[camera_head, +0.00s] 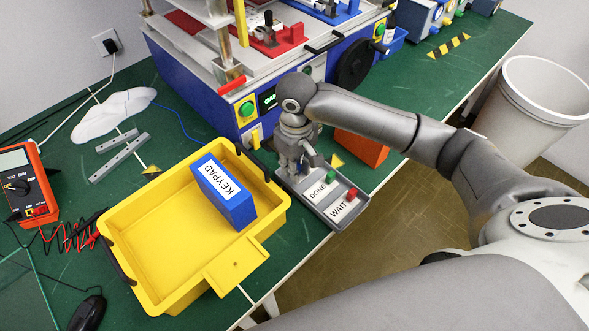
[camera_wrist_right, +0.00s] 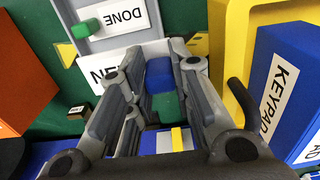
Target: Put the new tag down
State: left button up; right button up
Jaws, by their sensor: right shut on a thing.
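A grey tray (camera_head: 356,213) with labelled compartments lies at the table's front edge. It holds a green tag (camera_head: 331,177) at DONE and a red tag (camera_head: 351,193) at WAIT. My right gripper (camera_head: 296,172) points down over the tray's far left end. In the right wrist view, my right gripper (camera_wrist_right: 160,75) is shut on a blue tag (camera_wrist_right: 159,72), beside the partly covered NEW label (camera_wrist_right: 108,68). The green tag also shows there (camera_wrist_right: 84,30). Whether the blue tag touches the tray floor cannot be told. My left gripper is out of view.
A yellow bin (camera_head: 150,255) holding a blue KEYPAD box (camera_head: 224,190) stands close left of the tray. A blue test machine (camera_head: 200,95) stands behind, and an orange block (camera_head: 362,148) lies right of the gripper. A multimeter (camera_head: 25,185) is at far left.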

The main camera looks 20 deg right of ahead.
jog(key=w+f, duration=0.3)
jog(key=f, duration=0.1)
jog(key=shift+d, duration=0.4)
jog(key=shift+w+f, duration=0.2)
jog(key=shift+f, duration=0.1)
jog(key=shift+w+d+f, duration=0.1)
jog(key=shift+w+f, duration=0.15)
jog(key=shift+f, duration=0.05)
jog(key=shift+w+f, duration=0.1)
jog(key=shift+f, duration=0.3)
notch_tip(320, 180, down, 3)
jog(key=shift+r, duration=0.2)
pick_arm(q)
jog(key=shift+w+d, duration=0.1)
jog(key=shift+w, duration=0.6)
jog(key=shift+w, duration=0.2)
pick_arm(e)
jog(key=o, duration=0.8)
jog(key=shift+f, duration=0.1)
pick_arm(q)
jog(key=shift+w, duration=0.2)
